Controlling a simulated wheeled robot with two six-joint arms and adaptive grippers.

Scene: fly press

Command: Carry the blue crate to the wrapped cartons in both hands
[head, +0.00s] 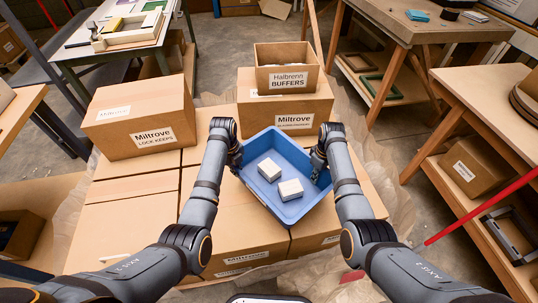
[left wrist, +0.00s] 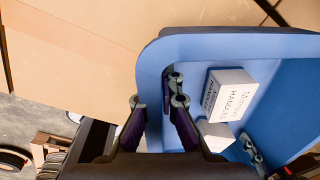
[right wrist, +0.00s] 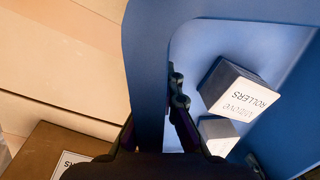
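The blue crate (head: 290,212) is in the middle of the head view, over the wrapped cartons (head: 135,217). Two small white boxes lie in it, one (head: 269,169) behind the other (head: 290,189). My left gripper (head: 235,157) is shut on the crate's left wall; the left wrist view shows one finger inside and one outside the blue wall (left wrist: 153,75). My right gripper (head: 318,160) is shut on the right wall, likewise straddling it in the right wrist view (right wrist: 147,90). I cannot tell whether the crate's underside touches the cartons.
A Miltrove carton (head: 140,117) stands on the stack at left. Another Miltrove carton (head: 300,112), carrying an open Halbrenn box (head: 287,70), stands just behind the crate. Workbenches stand at right (head: 405,25) and back left (head: 115,40). A red bar (head: 480,207) slants at right.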

